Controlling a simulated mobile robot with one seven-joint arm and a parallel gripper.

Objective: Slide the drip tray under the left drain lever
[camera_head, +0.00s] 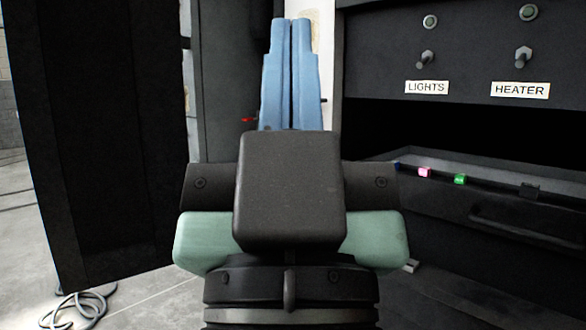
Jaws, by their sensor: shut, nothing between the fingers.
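My gripper (291,24) points away from me, its two long blue fingers shut together with nothing between them. Its dark body and green side pads fill the lower middle of the view. A small red piece (247,119) shows just left of the fingers, against a dark panel; I cannot tell whether it is a drain lever. No drip tray can be made out. My gripper and wrist hide much of the area behind them.
A dark door-like panel (95,140) stands at left. At right, a dark cabinet carries a LIGHTS switch (427,58) and a HEATER switch (523,56). Below, an open drawer (520,215) holds a pink block (424,173) and a green block (459,179). A grey cable (85,306) lies on the floor.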

